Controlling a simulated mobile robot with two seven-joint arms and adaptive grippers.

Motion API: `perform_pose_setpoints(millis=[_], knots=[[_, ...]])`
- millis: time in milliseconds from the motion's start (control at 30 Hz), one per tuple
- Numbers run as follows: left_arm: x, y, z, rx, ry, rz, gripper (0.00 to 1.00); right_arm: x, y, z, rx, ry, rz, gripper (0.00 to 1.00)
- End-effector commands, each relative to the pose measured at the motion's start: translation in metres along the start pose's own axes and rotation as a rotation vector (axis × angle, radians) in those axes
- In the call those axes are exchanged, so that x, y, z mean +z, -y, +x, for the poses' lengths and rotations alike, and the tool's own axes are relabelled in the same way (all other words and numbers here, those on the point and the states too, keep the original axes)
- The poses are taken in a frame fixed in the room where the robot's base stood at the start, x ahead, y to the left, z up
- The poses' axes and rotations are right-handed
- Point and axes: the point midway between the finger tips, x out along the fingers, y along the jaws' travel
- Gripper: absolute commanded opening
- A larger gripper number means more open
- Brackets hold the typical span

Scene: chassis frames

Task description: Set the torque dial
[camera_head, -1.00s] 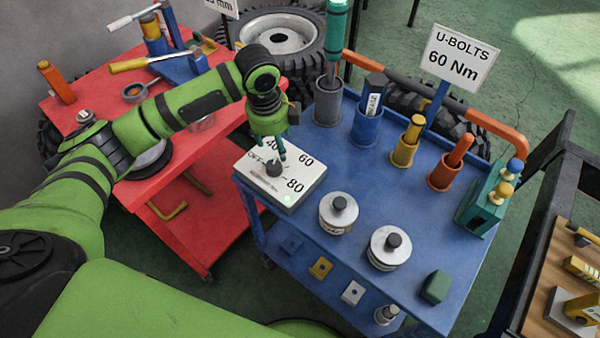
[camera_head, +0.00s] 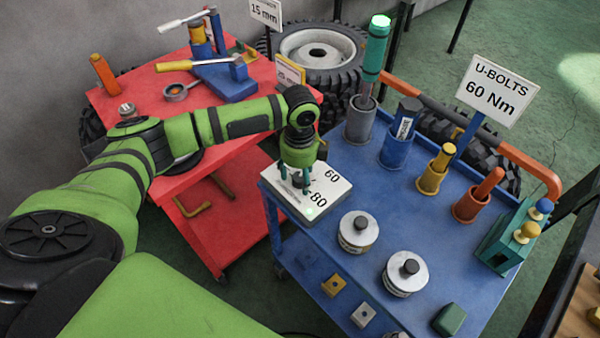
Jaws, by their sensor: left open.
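The torque dial is a white box (camera_head: 330,198) at the near left corner of the blue cart. Its dark knob (camera_head: 299,181) is partly covered by my left gripper. The "60" and "80" marks show on its top; the other marks are hidden. A small green light (camera_head: 310,211) glows near the box's front corner. My left gripper (camera_head: 295,180) points down over the dial, open, with its thin teal fingers on either side of the knob. Whether the fingers touch the knob cannot be told. A sign (camera_head: 494,88) reads "U-BOLTS 60 Nm". My right gripper is not in view.
The blue cart (camera_head: 398,210) carries a green-handled tool (camera_head: 376,48) in a grey holder, several other holders and two round silver weights (camera_head: 358,232) (camera_head: 405,273). A red cart (camera_head: 150,85) with tools stands left, beneath my left arm.

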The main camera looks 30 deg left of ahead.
Motion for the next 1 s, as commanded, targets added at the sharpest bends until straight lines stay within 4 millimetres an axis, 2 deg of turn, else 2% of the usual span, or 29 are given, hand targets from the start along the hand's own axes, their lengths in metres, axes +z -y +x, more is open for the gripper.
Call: perform_pose_setpoints(millis=[67,167,200,233,633,1000], knots=[[0.000,0.000,0.000,0.000,0.000,0.000,0.63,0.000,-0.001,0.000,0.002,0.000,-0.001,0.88],[0.000,0.000,0.000,0.000,0.000,0.000,0.27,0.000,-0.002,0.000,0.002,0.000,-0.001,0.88],[0.000,0.000,0.000,0.000,0.000,0.000,0.11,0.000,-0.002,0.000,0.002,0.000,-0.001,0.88],[0.000,0.000,0.000,0.000,0.000,0.000,0.07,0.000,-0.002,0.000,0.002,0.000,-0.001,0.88],[-0.001,-0.001,-0.002,0.003,-0.001,-0.040,0.07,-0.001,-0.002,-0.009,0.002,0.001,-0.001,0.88],[-0.002,-0.002,-0.005,0.007,-0.002,-0.291,0.07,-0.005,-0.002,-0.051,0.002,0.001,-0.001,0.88]])
